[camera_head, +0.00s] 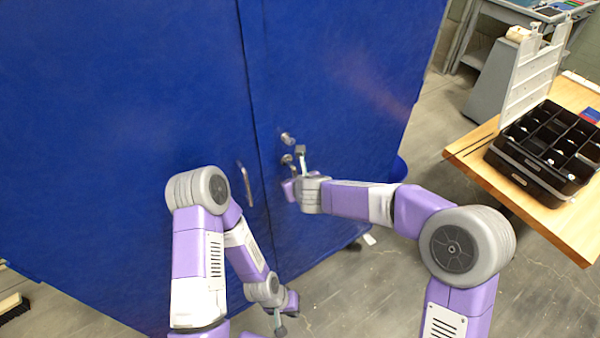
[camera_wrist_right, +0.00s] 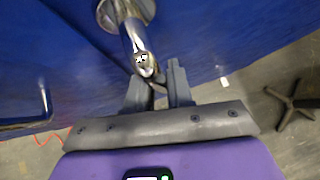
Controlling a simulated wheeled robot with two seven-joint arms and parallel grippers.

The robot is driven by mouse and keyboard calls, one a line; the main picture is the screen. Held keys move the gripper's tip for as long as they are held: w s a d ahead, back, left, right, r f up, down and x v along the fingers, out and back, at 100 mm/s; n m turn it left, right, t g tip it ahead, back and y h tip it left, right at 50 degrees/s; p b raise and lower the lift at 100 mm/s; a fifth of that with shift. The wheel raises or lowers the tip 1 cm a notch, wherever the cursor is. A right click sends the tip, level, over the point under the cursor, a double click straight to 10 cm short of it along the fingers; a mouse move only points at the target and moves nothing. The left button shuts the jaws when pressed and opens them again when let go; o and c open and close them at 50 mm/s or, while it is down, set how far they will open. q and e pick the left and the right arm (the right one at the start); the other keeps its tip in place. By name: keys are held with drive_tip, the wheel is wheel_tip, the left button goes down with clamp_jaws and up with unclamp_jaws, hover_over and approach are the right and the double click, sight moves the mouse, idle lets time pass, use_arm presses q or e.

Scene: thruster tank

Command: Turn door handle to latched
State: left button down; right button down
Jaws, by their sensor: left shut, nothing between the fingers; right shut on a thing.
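The blue cabinet door (camera_head: 340,90) carries a metal door handle (camera_head: 287,159) below a round metal fitting (camera_head: 287,139). In the right wrist view the handle (camera_wrist_right: 132,38) is a shiny bar coming from a round base towards my gripper. My right gripper (camera_wrist_right: 158,82) is shut on the handle's near end, between its two grey fingers; the exact contact is partly hidden. In the head view my right gripper (camera_head: 291,174) hides the lower part of the handle. My left gripper (camera_head: 280,328) is shut and empty, low in front of the cabinet.
A second, bar-shaped pull (camera_head: 245,185) is on the left door panel (camera_head: 120,100), across the vertical seam. A wooden table (camera_head: 480,160) with a black compartment box (camera_head: 550,150) stands at the right. Grey floor is open between the table and the cabinet.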

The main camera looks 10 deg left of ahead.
drive_tip(key=shift+s+a+g+y+p, duration=0.3)
drive_tip(key=shift+g+p, duration=0.1)
drive_tip(key=shift+p, duration=0.1)
drive_tip(key=c, duration=1.1)
unclamp_jaws()
drive_tip(key=shift+d, duration=0.1)
drive_tip(key=shift+r, duration=0.15)
drive_tip(key=p+v, duration=0.1)
drive_tip(key=v, duration=0.6)
drive_tip(key=shift+s+d+p, duration=0.1)
drive_tip(key=shift+s+p, duration=0.05)
drive_tip(key=shift+p, duration=0.2)
